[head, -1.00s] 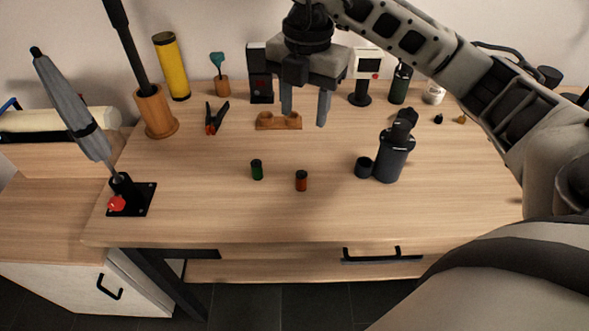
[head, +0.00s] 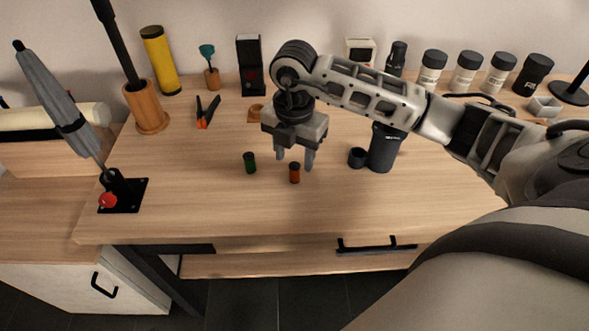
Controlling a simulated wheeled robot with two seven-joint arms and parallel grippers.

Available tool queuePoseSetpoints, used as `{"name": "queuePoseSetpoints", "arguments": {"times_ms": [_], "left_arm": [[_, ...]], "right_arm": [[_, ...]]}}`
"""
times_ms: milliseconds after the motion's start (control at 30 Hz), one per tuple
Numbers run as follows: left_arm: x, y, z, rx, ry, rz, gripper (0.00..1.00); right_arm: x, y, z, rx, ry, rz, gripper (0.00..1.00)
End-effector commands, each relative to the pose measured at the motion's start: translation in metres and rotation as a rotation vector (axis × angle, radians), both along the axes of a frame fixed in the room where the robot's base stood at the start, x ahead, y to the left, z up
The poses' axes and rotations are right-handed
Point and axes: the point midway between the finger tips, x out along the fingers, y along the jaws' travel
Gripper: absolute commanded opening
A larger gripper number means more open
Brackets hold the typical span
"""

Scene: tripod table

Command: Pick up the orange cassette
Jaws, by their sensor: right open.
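The orange cassette (head: 294,174) is a small upright cylinder with a dark top, standing on the wooden table. A similar green cassette (head: 249,163) stands to its left. My right gripper (head: 294,162) points down with its fingers apart, and in the picture the fingertips lie on either side of the orange cassette's upper end. I cannot tell whether they are level with it or still above and behind it. The gripper is empty. My left gripper is not in view.
A black canister (head: 384,148) and a small black cup (head: 357,158) stand to the right. Orange-handled pliers (head: 207,112) lie behind. The front of the table (head: 270,218) is clear.

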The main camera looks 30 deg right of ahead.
Motion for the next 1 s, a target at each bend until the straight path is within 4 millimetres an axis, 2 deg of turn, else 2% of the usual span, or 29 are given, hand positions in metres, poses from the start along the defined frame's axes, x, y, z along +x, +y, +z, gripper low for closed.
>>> {"name": "queuePoseSetpoints", "arguments": {"times_ms": [133, 367, 533, 567, 1000], "left_arm": [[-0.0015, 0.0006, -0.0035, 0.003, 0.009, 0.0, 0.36], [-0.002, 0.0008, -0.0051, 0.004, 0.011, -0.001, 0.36], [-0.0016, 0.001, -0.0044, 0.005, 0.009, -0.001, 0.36], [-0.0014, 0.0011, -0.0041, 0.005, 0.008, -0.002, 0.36], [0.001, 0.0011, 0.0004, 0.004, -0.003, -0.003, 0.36]], "right_arm": [[-0.0002, -0.0003, -0.0135, 0.0, 0.0, -0.001, 0.48], [0.0001, -0.0005, -0.0149, -0.001, 0.0, -0.001, 0.48], [0.0001, -0.0004, -0.0146, 0.0, -0.001, -0.001, 0.03], [0.0001, -0.0004, -0.0146, 0.0, -0.001, -0.001, 0.0], [0.0005, -0.0004, -0.0107, 0.0, -0.002, -0.001, 0.0]]}}
